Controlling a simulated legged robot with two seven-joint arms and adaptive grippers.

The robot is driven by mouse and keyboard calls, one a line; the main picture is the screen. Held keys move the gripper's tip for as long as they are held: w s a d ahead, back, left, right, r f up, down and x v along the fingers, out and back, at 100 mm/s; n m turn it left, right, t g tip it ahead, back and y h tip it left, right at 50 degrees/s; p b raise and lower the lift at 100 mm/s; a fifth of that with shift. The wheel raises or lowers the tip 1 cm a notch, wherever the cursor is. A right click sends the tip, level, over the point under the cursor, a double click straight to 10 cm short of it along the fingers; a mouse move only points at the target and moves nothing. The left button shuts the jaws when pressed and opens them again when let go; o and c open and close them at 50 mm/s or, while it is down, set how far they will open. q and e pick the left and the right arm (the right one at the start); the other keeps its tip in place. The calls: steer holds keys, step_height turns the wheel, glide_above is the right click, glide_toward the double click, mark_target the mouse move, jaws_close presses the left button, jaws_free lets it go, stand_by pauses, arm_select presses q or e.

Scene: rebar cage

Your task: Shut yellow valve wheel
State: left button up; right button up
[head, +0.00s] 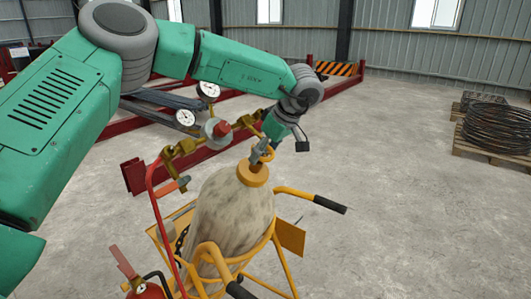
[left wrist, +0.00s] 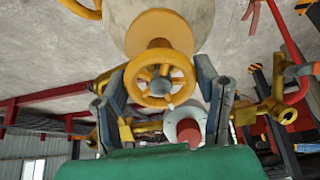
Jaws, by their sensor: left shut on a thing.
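The yellow valve wheel (left wrist: 130,82) shows in the left wrist view, facing the camera, with spokes and a grey hub. It sits at the neck of a pale, stained gas cylinder (head: 235,205) with an orange collar (head: 253,175). My left gripper (left wrist: 161,72) has one finger on each side of the wheel and is shut on it. In the head view the left gripper (head: 263,150) is above the cylinder's neck and hides much of the wheel. The right gripper is in neither view.
A brass regulator with white gauges (head: 185,117) and a red knob (head: 222,128) is close to the left gripper. A red hose (head: 153,205) runs down beside the cylinder. The yellow cart's handle (head: 330,204) sticks out right. Rebar coils (head: 498,125) lie at right; floor between is clear.

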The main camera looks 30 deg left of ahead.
arm_select(q)
steer(key=shift+w+a+r+m, duration=0.15)
steer(key=shift+r+m, duration=0.2)
steer(key=shift+m, duration=0.75)
steer(key=o, duration=1)
steer(key=shift+o, duration=0.8)
steer(key=shift+f, duration=0.25)
steer(key=v, duration=1.2)
steer(key=shift+f, duration=0.1)
